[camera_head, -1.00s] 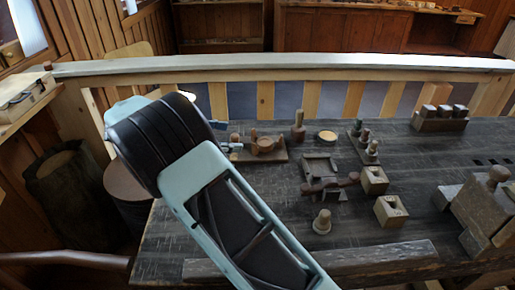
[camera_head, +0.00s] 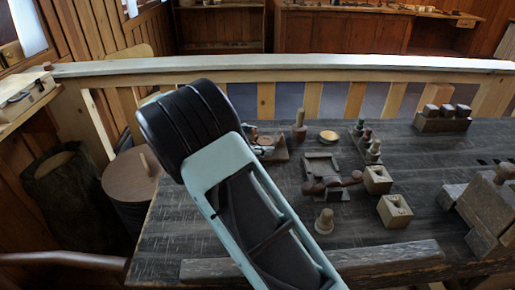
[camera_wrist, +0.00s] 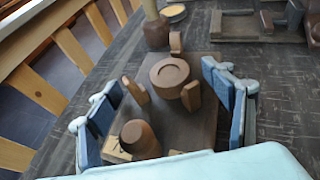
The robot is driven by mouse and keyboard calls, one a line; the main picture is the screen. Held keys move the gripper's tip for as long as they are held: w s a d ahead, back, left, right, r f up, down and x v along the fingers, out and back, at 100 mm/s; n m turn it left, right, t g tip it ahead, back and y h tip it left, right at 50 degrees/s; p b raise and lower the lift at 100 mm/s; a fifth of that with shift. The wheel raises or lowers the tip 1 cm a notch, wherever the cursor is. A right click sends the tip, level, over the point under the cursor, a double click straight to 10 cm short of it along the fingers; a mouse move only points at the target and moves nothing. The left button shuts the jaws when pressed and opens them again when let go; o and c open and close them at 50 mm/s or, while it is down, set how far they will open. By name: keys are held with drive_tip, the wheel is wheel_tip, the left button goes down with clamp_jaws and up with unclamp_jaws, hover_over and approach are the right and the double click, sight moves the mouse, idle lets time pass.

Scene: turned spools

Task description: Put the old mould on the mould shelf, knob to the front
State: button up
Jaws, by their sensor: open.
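A dark wooden board (camera_wrist: 190,125) lies on the bench in the wrist view. It carries a round, ring-topped brown piece (camera_wrist: 169,72), short upright pegs around it and a blunt brown cone (camera_wrist: 140,138) nearer me. I cannot tell for sure which piece is the old mould. My gripper (camera_wrist: 165,105) is open, with blue-padded fingers left and right of the board's pieces, holding nothing. In the head view my arm hides the gripper and most of the board; its right end (camera_head: 280,152) shows. I cannot make out the mould shelf for certain.
On the dark bench (camera_head: 300,232) stand a turned bottle shape (camera_head: 299,132), a peg rack (camera_head: 366,143), small blocks (camera_head: 378,180), a spool (camera_head: 324,221) and a large knobbed block (camera_head: 490,205). A rail (camera_head: 300,65) runs behind. A lidded drum (camera_head: 131,178) stands left.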

drive_tip(key=c, duration=1.5)
drive_tip(key=shift+r, duration=0.1)
drive_tip(key=shift+c, duration=1.2)
drive_tip(key=shift+r, duration=0.1)
